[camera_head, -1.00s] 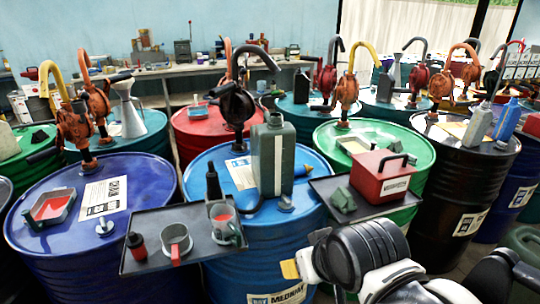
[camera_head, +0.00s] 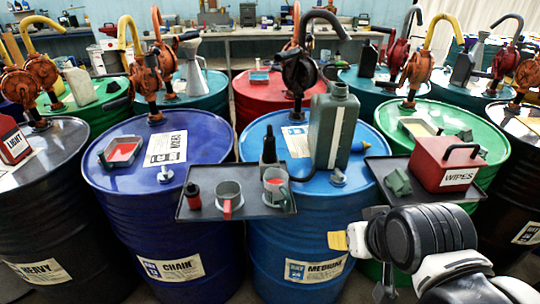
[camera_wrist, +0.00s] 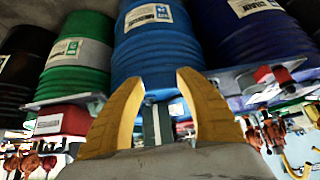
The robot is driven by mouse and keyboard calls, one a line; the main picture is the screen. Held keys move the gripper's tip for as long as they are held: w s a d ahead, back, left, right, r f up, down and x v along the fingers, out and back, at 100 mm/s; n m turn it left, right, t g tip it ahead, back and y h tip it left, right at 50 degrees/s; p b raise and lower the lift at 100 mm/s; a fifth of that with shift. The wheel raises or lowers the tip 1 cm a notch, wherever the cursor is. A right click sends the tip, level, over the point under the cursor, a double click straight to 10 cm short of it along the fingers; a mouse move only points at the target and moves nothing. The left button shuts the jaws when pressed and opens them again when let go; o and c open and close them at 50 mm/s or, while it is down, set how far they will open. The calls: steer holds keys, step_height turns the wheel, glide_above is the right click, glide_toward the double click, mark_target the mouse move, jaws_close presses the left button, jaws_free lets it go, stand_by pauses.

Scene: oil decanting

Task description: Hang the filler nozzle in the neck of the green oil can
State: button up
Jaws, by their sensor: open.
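The green oil can (camera_head: 334,128), with a pale stripe and a short neck on top, stands upright on the blue "MEDIUM" drum (camera_head: 262,205). My gripper (camera_head: 340,240) is in front of that drum, below and apart from the can. In the wrist view my gripper (camera_wrist: 161,80) has its yellow fingers spread and empty. The can (camera_wrist: 158,126) shows beyond, between them, in an upside-down scene.
A tray (camera_head: 235,205) with mugs and bottles sits left of the can, at the drum's front. Another tray (camera_head: 378,172) bears the red wipes box (camera_head: 447,165) on the right. A curved hand pump (camera_head: 298,70) rises behind the can. Drums crowd both sides.

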steer(key=o, duration=0.3)
steer(key=shift+r, duration=0.1)
steer(key=m+t+h+p, duration=0.3)
steer(key=t+p, duration=0.3)
steer(key=p, duration=0.3)
glide_toward(268, 145)
steer(key=shift+w, duration=0.6)
steer(key=b+x, duration=0.1)
steer(key=x, duration=0.2)
steer(key=b+x, duration=0.1)
steer(key=x, duration=0.3)
steer(key=b+x, duration=0.1)
steer(key=x, duration=0.3)
steer(key=shift+s+d+f, duration=0.15)
steer(key=shift+d+f, duration=0.05)
steer(key=shift+f, duration=0.1)
steer(key=shift+r+h, duration=0.15)
steer(key=shift+h, duration=0.15)
steer(key=shift+s, duration=0.1)
jaws_close()
